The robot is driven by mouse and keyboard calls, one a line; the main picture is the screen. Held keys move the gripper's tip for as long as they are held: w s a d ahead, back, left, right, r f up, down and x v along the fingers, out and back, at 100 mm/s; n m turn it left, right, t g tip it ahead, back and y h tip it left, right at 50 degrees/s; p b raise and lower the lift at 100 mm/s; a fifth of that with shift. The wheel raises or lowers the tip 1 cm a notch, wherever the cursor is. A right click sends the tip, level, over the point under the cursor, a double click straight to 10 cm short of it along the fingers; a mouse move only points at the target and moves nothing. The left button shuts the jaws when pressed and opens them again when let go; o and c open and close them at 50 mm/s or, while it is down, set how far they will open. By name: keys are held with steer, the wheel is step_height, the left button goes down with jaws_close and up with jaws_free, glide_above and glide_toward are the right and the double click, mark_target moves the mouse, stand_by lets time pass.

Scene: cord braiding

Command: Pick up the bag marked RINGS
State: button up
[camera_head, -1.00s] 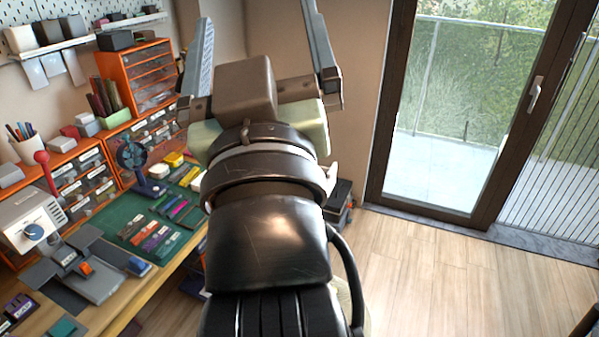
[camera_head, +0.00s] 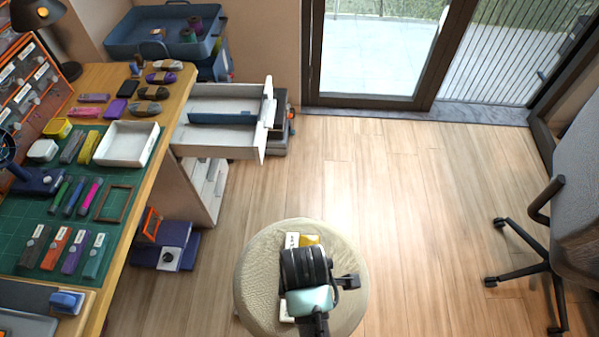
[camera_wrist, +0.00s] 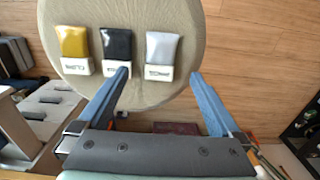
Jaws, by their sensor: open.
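Three small bags lie in a row on a round beige stool (camera_head: 255,280), which fills the top of the wrist view (camera_wrist: 150,95). The left bag is yellow (camera_wrist: 73,42), the middle one black (camera_wrist: 116,44), the right one silver-grey (camera_wrist: 161,47). Each has a white label end facing my gripper; the lettering is upside down and too small to read surely. My gripper (camera_wrist: 158,75) is open and empty, its left fingertip over the black bag's label and its right fingertip right of the grey bag. In the head view my arm hides most of the bags.
A workbench with a green cutting mat (camera_head: 30,225) stands at the left. An open white drawer (camera_head: 225,100) juts out beyond it. An office chair (camera_head: 580,200) is at the right.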

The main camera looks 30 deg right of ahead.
step_height(320, 180, down, 4)
steer(key=shift+f, duration=0.1)
step_height(320, 180, down, 5)
steer(key=shift+a+b, duration=0.15)
steer(key=shift+b, duration=0.55)
steer(key=shift+c, duration=0.2)
steer(key=c, duration=1.4)
